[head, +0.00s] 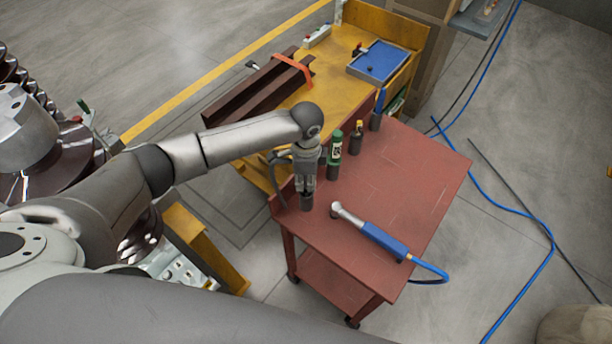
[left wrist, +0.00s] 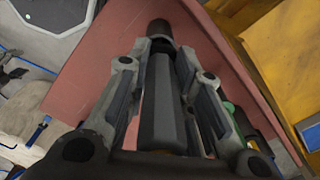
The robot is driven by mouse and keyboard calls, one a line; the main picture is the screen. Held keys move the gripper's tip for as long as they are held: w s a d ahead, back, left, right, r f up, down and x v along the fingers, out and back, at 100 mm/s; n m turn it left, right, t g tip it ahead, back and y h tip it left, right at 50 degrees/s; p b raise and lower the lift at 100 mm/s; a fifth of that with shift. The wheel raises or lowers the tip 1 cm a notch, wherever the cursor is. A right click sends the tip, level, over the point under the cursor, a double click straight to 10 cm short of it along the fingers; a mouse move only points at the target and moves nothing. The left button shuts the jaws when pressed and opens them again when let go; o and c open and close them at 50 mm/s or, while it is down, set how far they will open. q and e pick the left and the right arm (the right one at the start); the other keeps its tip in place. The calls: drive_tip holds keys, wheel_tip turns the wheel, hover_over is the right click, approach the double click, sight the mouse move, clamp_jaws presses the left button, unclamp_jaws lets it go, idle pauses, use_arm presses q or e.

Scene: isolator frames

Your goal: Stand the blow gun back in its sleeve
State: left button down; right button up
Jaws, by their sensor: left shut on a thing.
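My left gripper (head: 306,187) points straight down over the near left edge of the red cart. It is shut on a long dark grey body, seemingly the blow gun (left wrist: 163,115), which runs between the fingers in the left wrist view. A short dark sleeve (head: 306,202) stands upright directly below the fingertips. The dark round end beyond the fingers in the left wrist view looks like this sleeve (left wrist: 159,32). I cannot tell how deep the held body sits in it. The fingers hide most of the held body in the head view. My right gripper is not in view.
A blue-handled tool (head: 385,240) with a silver head and blue hose lies right of the sleeve. The red cart top (head: 420,175) is clear at right.

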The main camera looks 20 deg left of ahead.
use_arm(q)
drive_tip(key=shift+f+b, duration=0.65)
drive_tip(key=shift+f, duration=0.8)
drive_tip(key=c, duration=1.2)
unclamp_jaws()
wheel_tip(320, 180, up, 12)
drive_tip(key=shift+r, duration=0.1)
